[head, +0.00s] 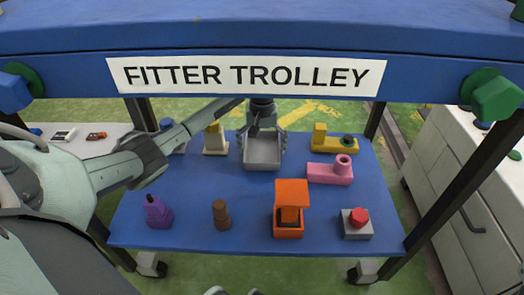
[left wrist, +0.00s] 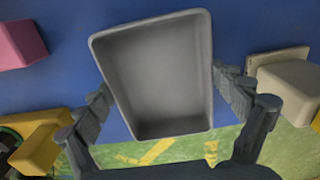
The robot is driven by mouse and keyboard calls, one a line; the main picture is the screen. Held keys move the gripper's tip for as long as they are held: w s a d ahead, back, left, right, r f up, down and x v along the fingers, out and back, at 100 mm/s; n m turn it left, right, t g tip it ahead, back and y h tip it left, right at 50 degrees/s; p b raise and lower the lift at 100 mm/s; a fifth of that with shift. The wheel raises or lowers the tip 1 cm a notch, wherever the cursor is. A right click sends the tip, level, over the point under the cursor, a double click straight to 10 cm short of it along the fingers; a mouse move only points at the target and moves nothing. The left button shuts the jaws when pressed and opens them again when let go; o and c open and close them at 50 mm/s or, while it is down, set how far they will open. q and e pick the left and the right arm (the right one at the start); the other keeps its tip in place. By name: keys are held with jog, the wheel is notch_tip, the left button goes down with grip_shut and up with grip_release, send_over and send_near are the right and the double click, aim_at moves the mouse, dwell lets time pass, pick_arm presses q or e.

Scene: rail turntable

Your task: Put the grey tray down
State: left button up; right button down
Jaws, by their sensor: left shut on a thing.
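The grey tray (head: 262,154) is at the middle back of the blue shelf (head: 190,188) in the head view. It is empty and looks about level; I cannot tell whether its underside touches the shelf. My left gripper (head: 263,143) is shut on the tray, with a finger at each side. In the left wrist view the tray (left wrist: 160,75) fills the middle, with the gripper's fingers (left wrist: 165,95) against its left and right walls. My right gripper is not in view.
Beige (head: 215,140), yellow (head: 333,139) and pink (head: 330,171) pieces flank the tray. A purple piece (head: 158,211), brown piece (head: 221,213), orange block (head: 288,210) and red-button box (head: 357,222) stand along the front. Blue shelf is bare in front of the tray. The sign beam (head: 440,80) crosses above.

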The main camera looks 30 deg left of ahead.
pick_arm(q)
jog(key=shift+f, duration=0.15)
jog(key=shift+f, duration=0.15)
jog(key=o, duration=0.8)
jog(key=shift+o, duration=0.4)
